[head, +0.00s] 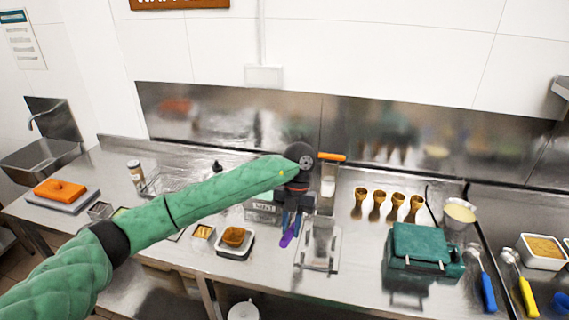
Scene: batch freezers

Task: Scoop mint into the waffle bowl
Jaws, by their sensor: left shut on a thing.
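My left arm, in a green quilted sleeve, reaches across the counter to the middle. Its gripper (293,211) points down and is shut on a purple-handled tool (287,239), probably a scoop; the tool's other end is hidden. The brown waffle bowl (235,236) sits on a small white-rimmed dish just left of the gripper, apart from it. I cannot make out the mint for certain; a small tub with something pale green (121,211) is partly hidden beside my arm. My right gripper is not in view.
A metal stand with an orange top (331,157) is right of the gripper. Several cones (378,204) stand behind a teal box-like appliance (420,246). Blue-handled (487,292) and yellow-handled (527,297) scoops lie at right. A labelled metal box (262,212) is behind the bowl.

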